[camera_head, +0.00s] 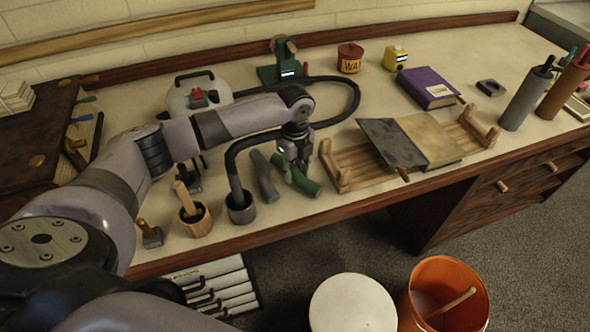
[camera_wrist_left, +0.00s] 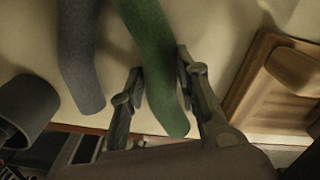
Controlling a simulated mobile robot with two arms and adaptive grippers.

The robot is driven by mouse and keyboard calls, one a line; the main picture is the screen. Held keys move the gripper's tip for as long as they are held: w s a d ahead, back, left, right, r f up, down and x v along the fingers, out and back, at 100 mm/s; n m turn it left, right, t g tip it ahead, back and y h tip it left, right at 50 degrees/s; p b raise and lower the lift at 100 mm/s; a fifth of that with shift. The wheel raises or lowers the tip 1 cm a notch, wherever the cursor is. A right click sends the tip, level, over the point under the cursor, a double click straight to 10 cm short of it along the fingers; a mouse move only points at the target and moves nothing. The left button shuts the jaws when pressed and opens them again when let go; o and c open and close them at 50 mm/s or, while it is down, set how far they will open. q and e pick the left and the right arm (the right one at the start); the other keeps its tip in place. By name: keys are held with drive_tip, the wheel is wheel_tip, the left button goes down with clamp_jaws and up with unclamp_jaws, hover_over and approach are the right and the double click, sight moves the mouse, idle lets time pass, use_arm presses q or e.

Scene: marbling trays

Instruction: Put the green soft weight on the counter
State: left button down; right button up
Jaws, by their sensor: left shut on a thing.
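The green soft weight (camera_head: 303,180) is a bent, sausage-like green roll at the front part of the counter (camera_head: 330,215). It also shows in the left wrist view (camera_wrist_left: 157,60), running between the two fingers. My left gripper (camera_head: 296,165) reaches down onto it from above and is shut on it; the fingers also flank it in the left wrist view (camera_wrist_left: 158,90). The weight lies at or just above the counter; I cannot tell whether it touches. My right gripper is not in view.
A grey soft weight (camera_head: 264,178) lies just left of the green one. A dark cup (camera_head: 241,210) with a hose stands further left, a wooden rack (camera_head: 352,168) close on the right. The counter's front edge is near. An orange bucket (camera_head: 411,302) stands on the floor.

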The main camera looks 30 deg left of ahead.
sight(295, 170)
use_arm(q)
drive_tip(key=shift+f, duration=0.1)
drive_tip(key=c, duration=1.2)
unclamp_jaws()
wheel_tip(295, 170, up, 12)
drive_tip(key=shift+b, duration=0.35)
